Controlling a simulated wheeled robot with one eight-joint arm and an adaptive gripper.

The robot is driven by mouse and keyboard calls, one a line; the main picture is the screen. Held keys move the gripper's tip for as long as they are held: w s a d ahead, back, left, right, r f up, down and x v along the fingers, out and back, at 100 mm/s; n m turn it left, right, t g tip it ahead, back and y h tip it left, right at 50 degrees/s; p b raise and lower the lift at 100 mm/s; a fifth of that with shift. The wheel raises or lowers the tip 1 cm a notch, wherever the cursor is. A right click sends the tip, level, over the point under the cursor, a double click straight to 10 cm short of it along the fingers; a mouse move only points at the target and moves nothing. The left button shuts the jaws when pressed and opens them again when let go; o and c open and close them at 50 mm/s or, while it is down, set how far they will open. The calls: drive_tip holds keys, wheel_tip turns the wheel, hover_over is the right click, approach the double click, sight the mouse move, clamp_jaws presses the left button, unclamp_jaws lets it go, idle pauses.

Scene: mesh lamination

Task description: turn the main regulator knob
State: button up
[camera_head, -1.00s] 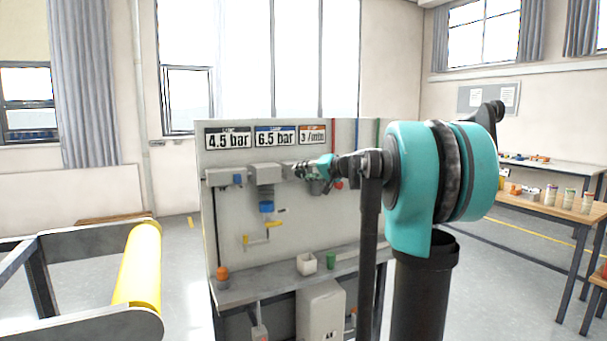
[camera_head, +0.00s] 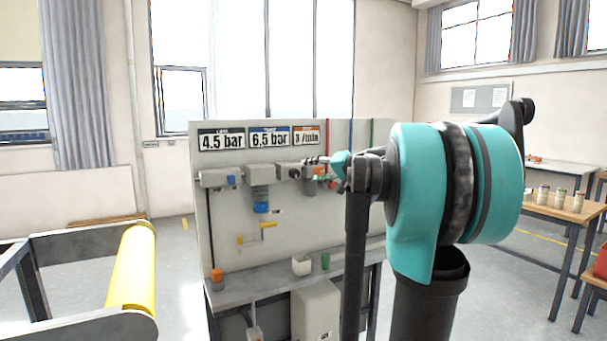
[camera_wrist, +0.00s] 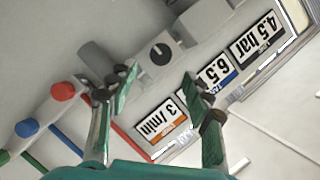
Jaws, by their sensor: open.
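A pale panel (camera_head: 222,228) carries a row of grey units under three readouts: 4.5 bar, 6.5 bar and 3 /min. A round black knob (camera_wrist: 161,53) with a white mark sits on a grey box in the wrist view, and it also shows in the head view (camera_head: 294,173). I cannot tell for certain whether it is the main regulator knob. My gripper (camera_wrist: 160,84) is open and empty, with its fingers apart below the knob in the wrist view. In the head view my gripper (camera_head: 322,160) is just right of the knob, before the panel.
Red (camera_wrist: 62,92) and blue (camera_wrist: 27,128) round parts lie left of my fingers in the wrist view. A shelf (camera_head: 245,288) juts out below, holding a white cup (camera_head: 301,265) and a green cup (camera_head: 325,260). A yellow roller (camera_head: 133,268) stands at the left.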

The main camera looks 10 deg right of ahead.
drive_tip(key=shift+v, duration=2.1)
drive_tip(key=s+a+f+n+g+h, duration=0.1)
drive_tip(key=s+a+f+g, duration=0.15)
drive_tip(key=s+f, duration=0.45)
drive_tip(key=s+a+f+n+g+h, duration=0.1)
drive_tip(key=s+a+f, duration=0.15)
drive_tip(key=f, duration=0.75)
drive_tip(key=s+a+f+g+h, duration=0.1)
drive_tip(key=s+a+f+g, duration=0.15)
drive_tip(key=s+f, duration=0.45)
drive_tip(key=s+d+f+g+h, duration=0.1)
drive_tip(key=s+d+f+h, duration=0.1)
drive_tip(key=s+f, duration=0.6)
drive_tip(key=s+d+f+n+g+h, duration=0.1)
drive_tip(key=s+f+h, duration=0.3)
drive_tip(key=s+f, duration=0.4)
wheel_tip(320, 180, down, 4)
drive_tip(key=shift+d+f+n, duration=0.2)
drive_tip(key=shift+d+n, duration=0.1)
drive_tip(key=shift+d, duration=0.2)
